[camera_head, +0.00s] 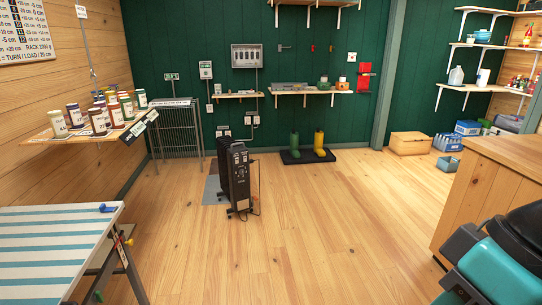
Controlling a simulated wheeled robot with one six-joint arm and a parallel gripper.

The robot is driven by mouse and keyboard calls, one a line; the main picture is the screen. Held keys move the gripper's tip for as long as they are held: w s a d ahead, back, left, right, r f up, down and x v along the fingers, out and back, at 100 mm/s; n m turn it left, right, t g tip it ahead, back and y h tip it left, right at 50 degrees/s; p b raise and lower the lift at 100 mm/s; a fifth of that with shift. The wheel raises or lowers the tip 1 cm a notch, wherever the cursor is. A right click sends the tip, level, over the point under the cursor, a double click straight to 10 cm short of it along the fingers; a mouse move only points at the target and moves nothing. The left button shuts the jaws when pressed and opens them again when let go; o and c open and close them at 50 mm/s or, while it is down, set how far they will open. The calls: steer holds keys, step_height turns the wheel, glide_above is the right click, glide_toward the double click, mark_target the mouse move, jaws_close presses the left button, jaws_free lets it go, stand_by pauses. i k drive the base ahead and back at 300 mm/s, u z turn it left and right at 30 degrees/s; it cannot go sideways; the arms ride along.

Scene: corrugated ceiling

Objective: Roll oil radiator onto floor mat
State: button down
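The black oil radiator (235,175) stands upright on the wooden floor near the middle of the view, with its control panel end facing me. Its near wheels are on bare wood. A flat grey floor mat (210,189) lies just behind and to the left of the radiator, which hides part of it. I cannot tell whether the far wheels touch the mat. A cord hangs at the radiator's right side. My gripper is not in view; only teal and black parts of my arm show at the lower right.
A striped table (50,250) stands at the lower left and a wooden counter (490,180) at the right. A metal rack (176,130) stands behind the mat. Floor between me and the radiator is clear.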

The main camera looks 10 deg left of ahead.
mark_target(236, 187)
steer(key=u, duration=0.6)
steer(key=i, duration=1.65)
steer(key=u, duration=0.3)
steer(key=i, duration=2)
steer(key=z, duration=0.8)
steer(key=i, duration=0.45)
steer(key=z, duration=0.15)
